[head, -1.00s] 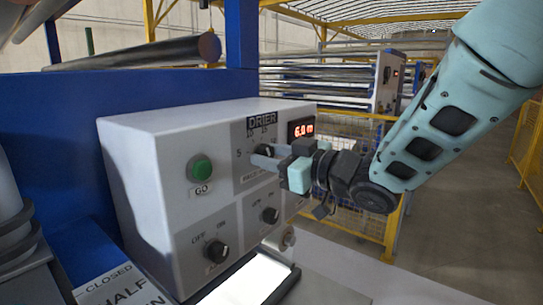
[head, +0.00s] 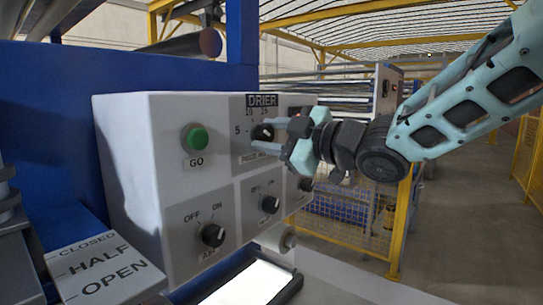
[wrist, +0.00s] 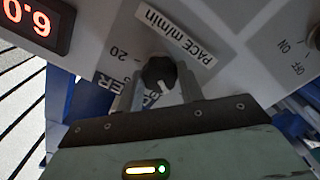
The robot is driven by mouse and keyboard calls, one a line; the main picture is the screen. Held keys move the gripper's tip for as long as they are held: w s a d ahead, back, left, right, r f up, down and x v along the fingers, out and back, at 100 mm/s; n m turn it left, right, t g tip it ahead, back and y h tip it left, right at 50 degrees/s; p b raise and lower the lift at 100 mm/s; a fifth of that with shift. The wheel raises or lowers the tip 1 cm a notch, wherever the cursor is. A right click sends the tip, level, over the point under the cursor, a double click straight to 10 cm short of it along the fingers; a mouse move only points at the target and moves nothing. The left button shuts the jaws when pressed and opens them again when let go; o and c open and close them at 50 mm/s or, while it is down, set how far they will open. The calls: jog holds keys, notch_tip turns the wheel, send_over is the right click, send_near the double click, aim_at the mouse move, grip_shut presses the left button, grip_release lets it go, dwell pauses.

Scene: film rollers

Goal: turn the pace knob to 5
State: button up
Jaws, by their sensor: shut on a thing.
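The pace knob (head: 263,131) is a round black knob on the grey drier panel, with 5, 10 and 15 printed around it. In the wrist view the knob (wrist: 158,73) sits between my two fingers, and its white mark points down the picture, toward my gripper's palm. My gripper (head: 272,142) is shut on the knob, with a finger on each side; it also shows in the wrist view (wrist: 157,92). The red display (wrist: 38,20) appears upside down in the wrist view and seems to read 6.0. My gripper mostly hides it in the head view.
A green GO button (head: 194,138) is left of the knob. The AIR knob (head: 213,235) and another black knob (head: 269,205) are below. A CLOSED/HALF/OPEN plate (head: 101,272) lies at lower left. A yellow-framed fence (head: 398,235) stands behind at right.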

jog(key=shift+f+n+b, duration=0.15)
jog(key=shift+n+b, duration=1.35)
jog(key=shift+b, duration=0.1)
jog(key=o, duration=1)
jog(key=b+v, duration=0.1)
jog(key=v, duration=1.6)
jog(key=shift+d, duration=0.2)
